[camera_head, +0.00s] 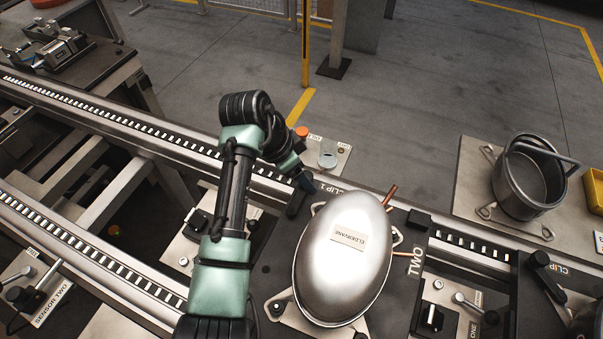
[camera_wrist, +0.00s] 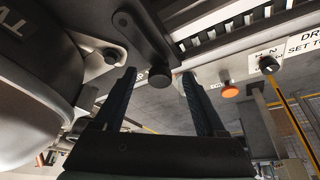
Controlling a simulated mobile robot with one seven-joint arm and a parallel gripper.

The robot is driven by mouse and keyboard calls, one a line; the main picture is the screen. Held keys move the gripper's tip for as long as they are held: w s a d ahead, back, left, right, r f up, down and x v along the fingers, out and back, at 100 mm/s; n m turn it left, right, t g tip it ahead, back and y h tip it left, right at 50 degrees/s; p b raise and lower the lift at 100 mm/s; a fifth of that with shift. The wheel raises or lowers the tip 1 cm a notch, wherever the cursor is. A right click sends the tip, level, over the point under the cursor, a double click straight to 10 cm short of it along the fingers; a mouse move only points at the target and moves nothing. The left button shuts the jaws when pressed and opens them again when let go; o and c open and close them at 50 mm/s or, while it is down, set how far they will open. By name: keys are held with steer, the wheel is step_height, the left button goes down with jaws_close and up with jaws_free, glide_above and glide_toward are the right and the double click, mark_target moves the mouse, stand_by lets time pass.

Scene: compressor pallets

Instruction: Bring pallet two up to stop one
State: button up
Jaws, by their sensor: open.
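Pallet two (camera_head: 415,240) is a dark plate marked TWO on the conveyor, carrying a silver oval compressor (camera_head: 350,270) labelled ELDERVANE. The compressor also fills the left of the wrist view (camera_wrist: 35,90). My gripper (camera_head: 302,184) is over the pallet's far left side, beside the compressor and the CLIP 1 label. In the wrist view my gripper (camera_wrist: 158,74) is open, its fingers on either side of a black lever's round knob (camera_wrist: 160,77); I cannot tell if they touch it. That black lever (camera_head: 297,201) is partly hidden in the head view. A panel marked ONE (camera_head: 445,295) stands right of the pallet.
The conveyor rail (camera_head: 440,237) continues right to another black lever (camera_head: 547,272) by a second CLIP label. A pot (camera_head: 530,180) sits on a plate at the right. A panel with an orange button (camera_head: 302,132) stands beyond the rail. SENSOR TWO (camera_head: 45,300) is lower left.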

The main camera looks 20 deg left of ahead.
mark_target(322, 189)
steer(key=shift+w+d+f, duration=0.1)
steer(key=shift+w+f, duration=0.05)
steer(key=shift+f, duration=0.3)
jaws_close()
steer(key=shift+d+p, duration=0.85)
steer(key=shift+d, duration=0.6)
stand_by(2.4)
jaws_free()
steer(key=shift+r, duration=0.1)
steer(key=v, duration=1.3)
